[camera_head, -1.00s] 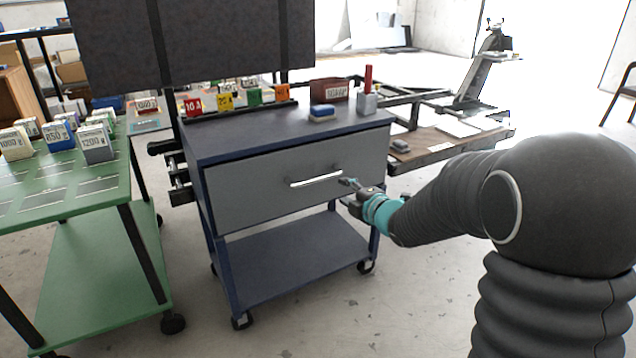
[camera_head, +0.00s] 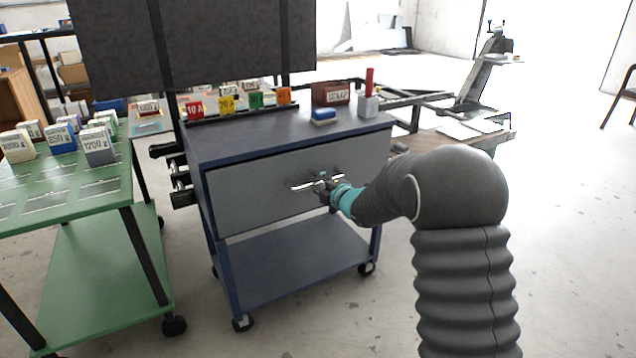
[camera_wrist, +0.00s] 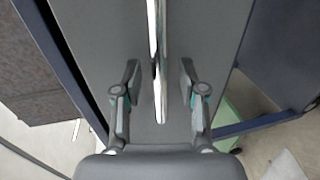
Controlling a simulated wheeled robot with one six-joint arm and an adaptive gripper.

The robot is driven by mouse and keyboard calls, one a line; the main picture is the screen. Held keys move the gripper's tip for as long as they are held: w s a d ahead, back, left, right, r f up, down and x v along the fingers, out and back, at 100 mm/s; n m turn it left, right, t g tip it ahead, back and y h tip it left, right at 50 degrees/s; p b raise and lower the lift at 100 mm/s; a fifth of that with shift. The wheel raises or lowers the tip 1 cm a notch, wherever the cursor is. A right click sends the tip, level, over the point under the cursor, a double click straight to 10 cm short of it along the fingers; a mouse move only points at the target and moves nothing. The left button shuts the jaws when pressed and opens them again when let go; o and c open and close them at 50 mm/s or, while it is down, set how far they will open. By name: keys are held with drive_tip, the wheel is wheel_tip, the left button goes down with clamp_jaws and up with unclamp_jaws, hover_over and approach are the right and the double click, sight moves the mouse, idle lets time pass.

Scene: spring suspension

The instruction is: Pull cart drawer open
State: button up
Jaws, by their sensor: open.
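The blue cart (camera_head: 285,125) stands in the middle of the head view. Its grey drawer (camera_head: 250,190) looks shut, with its front close to the frame. A bright bar handle (camera_head: 303,186) runs across the drawer front; in the wrist view the handle (camera_wrist: 157,60) runs from the top edge down between the fingers. My gripper (camera_head: 322,182) is at the right part of the handle in the head view. In the wrist view my gripper (camera_wrist: 160,88) is open, one finger on each side of the handle, with a gap on both sides. Contact with the drawer front cannot be told.
On the cart top are a blue-and-white block (camera_head: 323,116), a dark red box (camera_head: 331,92) and a holder with a red stick (camera_head: 369,103). A green table (camera_head: 75,190) with labelled weights stands at the left. Open floor lies in front of the cart.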

drive_tip(key=shift+w+a+f, duration=0.1)
drive_tip(key=shift+w+a, duration=0.2)
drive_tip(key=shift+w, duration=0.1)
clamp_jaws()
drive_tip(key=shift+s, duration=0.1)
